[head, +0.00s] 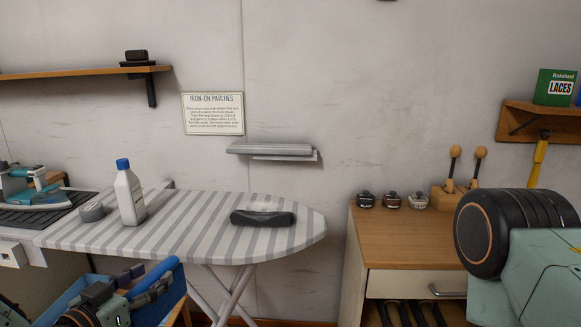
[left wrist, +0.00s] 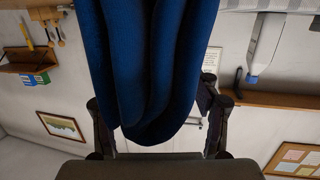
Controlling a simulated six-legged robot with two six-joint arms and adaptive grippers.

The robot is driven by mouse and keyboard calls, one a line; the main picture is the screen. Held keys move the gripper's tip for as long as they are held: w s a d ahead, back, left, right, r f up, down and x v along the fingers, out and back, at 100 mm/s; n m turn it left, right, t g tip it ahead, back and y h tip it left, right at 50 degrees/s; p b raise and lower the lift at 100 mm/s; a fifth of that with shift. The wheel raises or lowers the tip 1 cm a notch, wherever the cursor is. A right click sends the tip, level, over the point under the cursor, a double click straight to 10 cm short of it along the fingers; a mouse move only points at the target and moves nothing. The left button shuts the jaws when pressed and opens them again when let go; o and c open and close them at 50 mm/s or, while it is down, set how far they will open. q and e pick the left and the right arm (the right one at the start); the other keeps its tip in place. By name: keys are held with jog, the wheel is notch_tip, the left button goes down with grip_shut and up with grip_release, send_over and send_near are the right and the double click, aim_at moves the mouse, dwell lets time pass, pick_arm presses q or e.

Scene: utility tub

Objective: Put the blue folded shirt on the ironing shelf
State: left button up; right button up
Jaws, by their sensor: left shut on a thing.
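The blue folded shirt (head: 158,279) is in my left gripper (head: 142,282), low at the left of the head view, in front of and below the ironing board. In the left wrist view the shirt (left wrist: 150,65) fills the middle as thick dark-blue folds between the two fingers, which are shut on it. The ironing shelf appears to be the striped grey-and-white ironing board (head: 185,230), apart from the shirt. My right arm shows at the right edge of the head view, but its gripper is not visible.
On the board are a white bottle with a blue cap (head: 130,194), a grey roll (head: 92,212) and a dark rounded item (head: 263,218). A grey wall ledge (head: 270,149) is above. A wooden cabinet (head: 405,235) stands right. The board's middle is clear.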

pick_arm(q)
jog(key=s+d+f+m+g+h, duration=0.1)
jog(key=s+d+f+m+h, duration=0.1)
jog(key=s+d, duration=0.7)
jog(key=shift+s+f+h, duration=0.7)
jog(key=shift+s+f, duration=0.05)
jog(key=shift+s, duration=0.45)
jog(key=shift+s+r, duration=0.1)
jog(key=shift+s, duration=0.1)
notch_tip(320, 180, down, 2)
jog(key=shift+s+f, duration=0.15)
jog(key=shift+f, duration=0.05)
jog(key=shift+a+r, duration=0.1)
jog(key=shift+a, duration=0.15)
